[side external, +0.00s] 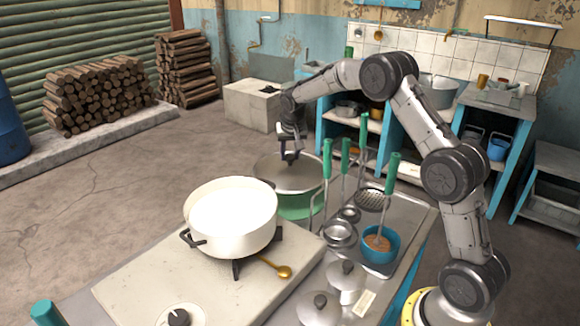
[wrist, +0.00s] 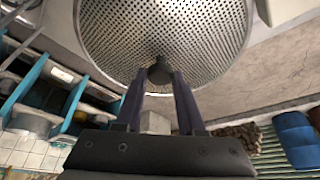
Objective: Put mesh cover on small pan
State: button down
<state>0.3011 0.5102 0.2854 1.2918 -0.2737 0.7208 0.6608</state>
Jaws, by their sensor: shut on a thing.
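My gripper (side external: 289,157) points down and is shut on the dark knob of the round mesh cover (side external: 275,174). In the wrist view the gripper (wrist: 160,85) has its two fingers on the knob, and the perforated metal cover (wrist: 205,35) fills the upper part. In the side view the cover is over or at the top of a round green-sided vessel (side external: 299,203) behind the stove. I cannot tell whether it rests there or hangs just above. A cream-white pan (side external: 240,240) full of white milk stands uncovered on the burner.
Upright green-handled utensils (side external: 328,155) stand close right of the cover. A blue cup (side external: 380,246), a skimmer (side external: 371,199) and lidded metal pots (side external: 345,275) crowd the counter. A golden spoon (side external: 282,271) lies on the stove (side external: 130,290). Open floor (side external: 130,205) lies to the left.

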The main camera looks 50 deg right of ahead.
aim_at(290, 157)
notch_tip(290, 157, up, 22)
jog(key=s+a+n+t+y, duration=0.1)
jog(key=s+a+n, duration=0.15)
jog(key=a, duration=1.25)
jog(key=s+a+n, duration=0.2)
jog(key=s+a, duration=0.2)
jog(key=a, duration=1)
notch_tip(290, 157, down, 12)
jog(key=shift+w+a+r, duration=0.15)
jog(key=shift+w+r, duration=0.05)
jog(key=shift+r, duration=0.05)
jog(key=shift+f, duration=0.65)
jog(key=shift+c, duration=2.2)
grip_release()
